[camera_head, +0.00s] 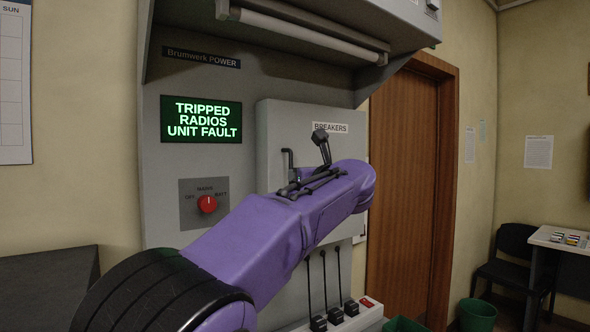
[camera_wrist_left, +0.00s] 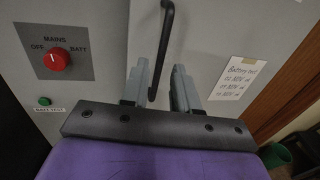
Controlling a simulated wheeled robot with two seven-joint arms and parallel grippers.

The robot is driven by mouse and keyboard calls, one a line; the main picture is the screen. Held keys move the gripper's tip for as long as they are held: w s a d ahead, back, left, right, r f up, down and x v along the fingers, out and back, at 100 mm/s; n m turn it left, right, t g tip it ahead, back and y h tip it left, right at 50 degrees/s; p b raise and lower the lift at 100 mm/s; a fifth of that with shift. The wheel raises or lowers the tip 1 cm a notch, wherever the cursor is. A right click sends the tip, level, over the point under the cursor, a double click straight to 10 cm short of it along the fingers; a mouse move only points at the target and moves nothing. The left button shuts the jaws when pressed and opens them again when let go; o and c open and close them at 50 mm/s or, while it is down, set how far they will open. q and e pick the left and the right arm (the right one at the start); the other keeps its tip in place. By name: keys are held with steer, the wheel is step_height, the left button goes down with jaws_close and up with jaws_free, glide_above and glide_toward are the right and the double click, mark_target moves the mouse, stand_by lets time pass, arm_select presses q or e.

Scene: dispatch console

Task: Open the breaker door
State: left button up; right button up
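The grey breaker door (camera_head: 275,120), labelled BREAKERS, appears closed on the console; my purple left arm covers much of its lower part. Its black bar handle (camera_head: 287,158) is partly hidden by the arm. In the left wrist view the handle (camera_wrist_left: 165,45) runs down the door face (camera_wrist_left: 225,35). My left gripper (camera_wrist_left: 160,88) is open, with one grey finger on each side of the handle's lower end. Gaps show between handle and fingers; contact cannot be made out. My right gripper is not in view.
Several black levers (camera_head: 337,285) stand below. A wooden door (camera_head: 405,180) is to the right.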

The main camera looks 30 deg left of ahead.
arm_select(q)
steer(key=p+x, duration=0.1)
steer(key=x, duration=0.2)
steer(key=p+x, duration=0.2)
steer(key=x, duration=0.2)
steer(key=shift+w+f, duration=0.15)
steer(key=shift+w, duration=0.3)
steer(key=shift+s, duration=0.35)
steer(key=shift+w, duration=0.1)
jaws_close()
